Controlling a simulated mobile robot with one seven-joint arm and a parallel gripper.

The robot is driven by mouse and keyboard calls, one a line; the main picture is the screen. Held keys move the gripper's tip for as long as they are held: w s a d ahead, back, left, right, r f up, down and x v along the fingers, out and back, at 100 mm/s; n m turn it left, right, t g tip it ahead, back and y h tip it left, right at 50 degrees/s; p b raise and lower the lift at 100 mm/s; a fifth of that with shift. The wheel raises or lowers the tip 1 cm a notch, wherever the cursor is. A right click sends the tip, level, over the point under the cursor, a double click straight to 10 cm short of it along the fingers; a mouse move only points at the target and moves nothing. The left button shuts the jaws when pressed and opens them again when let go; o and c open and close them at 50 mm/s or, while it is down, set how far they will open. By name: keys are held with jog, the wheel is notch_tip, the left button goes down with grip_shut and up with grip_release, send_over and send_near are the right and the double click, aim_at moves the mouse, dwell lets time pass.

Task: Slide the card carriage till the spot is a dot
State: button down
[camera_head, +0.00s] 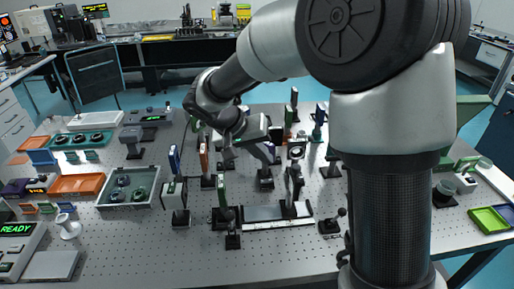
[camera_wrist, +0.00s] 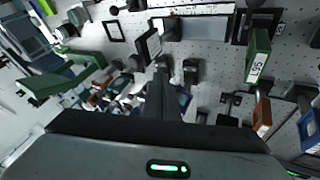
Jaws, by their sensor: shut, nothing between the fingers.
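A pale rail (camera_head: 262,223) lies near the front middle of the perforated table. A dark carriage (camera_head: 295,209) sits toward its right end and bears an upright dark-framed card (camera_head: 294,184). In the wrist view the rail (camera_wrist: 205,9) crosses the top, and the framed card (camera_wrist: 149,46) stands near its left end. My gripper (camera_head: 270,156) is above the table, behind and left of the card in the head view. In the wrist view its dark fingers (camera_wrist: 163,88) are together and empty, apart from the card. I cannot make out a light spot on the card.
Upright optics crowd around my gripper, including a green block labelled L95 (camera_wrist: 259,56) and an orange one (camera_wrist: 262,117). A grey tray (camera_head: 130,185) and a READY display (camera_head: 17,230) are at left. A green tray (camera_head: 490,220) is at right.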

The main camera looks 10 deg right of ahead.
aim_at(295, 166)
jog(key=d+f, duration=0.3)
jog(key=d, duration=0.2)
jog(key=shift+d+p, duration=0.15)
jog(key=shift+p, duration=0.25)
jog(key=shift+w, duration=0.1)
jog(key=d+b, duration=0.1)
jog(key=d, duration=0.1)
jog(key=shift+d+b, duration=0.35)
jog(key=shift+b, duration=0.05)
jog(key=shift+a, duration=0.1)
